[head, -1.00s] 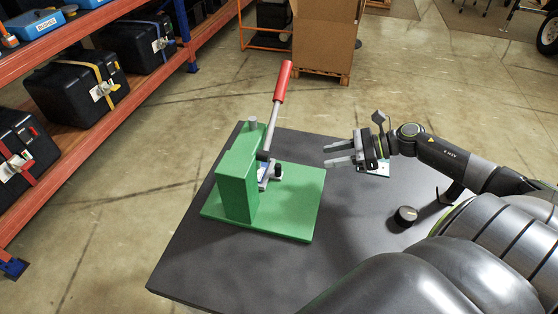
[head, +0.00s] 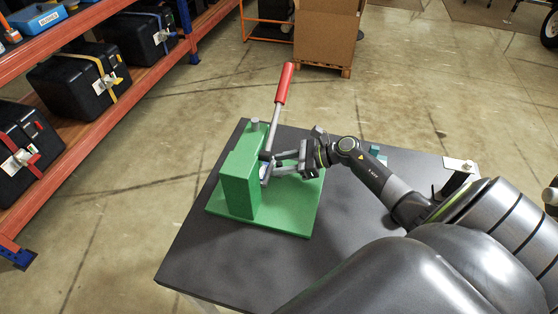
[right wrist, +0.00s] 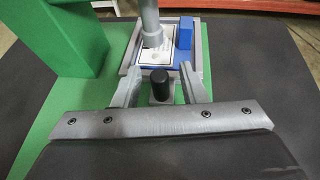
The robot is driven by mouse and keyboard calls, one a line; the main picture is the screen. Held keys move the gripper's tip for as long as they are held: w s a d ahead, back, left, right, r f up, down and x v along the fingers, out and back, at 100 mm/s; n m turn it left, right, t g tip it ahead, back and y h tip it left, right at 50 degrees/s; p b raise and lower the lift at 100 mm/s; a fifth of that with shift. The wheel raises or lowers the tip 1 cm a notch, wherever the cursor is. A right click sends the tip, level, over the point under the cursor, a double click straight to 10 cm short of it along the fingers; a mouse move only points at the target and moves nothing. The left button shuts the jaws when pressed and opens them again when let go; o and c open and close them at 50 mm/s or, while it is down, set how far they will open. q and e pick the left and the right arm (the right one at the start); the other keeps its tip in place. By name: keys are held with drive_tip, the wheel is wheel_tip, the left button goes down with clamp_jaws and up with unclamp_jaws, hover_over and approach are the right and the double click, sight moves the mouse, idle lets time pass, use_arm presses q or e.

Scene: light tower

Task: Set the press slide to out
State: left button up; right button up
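The green press (head: 241,188) stands on its green base plate on the dark table, with a red-handled lever (head: 284,83) pointing up. In the right wrist view the press slide (right wrist: 195,78) is a grey tray holding a white card (right wrist: 158,52) and a blue block (right wrist: 183,34). A black knob (right wrist: 162,86) is at its near side. My right gripper (head: 277,163) is open, its fingertips either side of the knob, with gaps visible. In the head view the fingers mostly hide the slide. My left gripper is not in view.
The dark table (head: 200,252) is clear at its front left. A small teal item (head: 377,153) lies partly behind my right arm. A metal ram of the press (right wrist: 150,25) stands over the card. Shelves with black cases (head: 78,82) and a cardboard box (head: 327,33) stand beyond.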

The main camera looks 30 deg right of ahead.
drive_tip(key=shift+w+a+f, duration=0.3)
drive_tip(key=shift+w+a, duration=0.05)
drive_tip(key=shift+a, duration=0.1)
clamp_jaws()
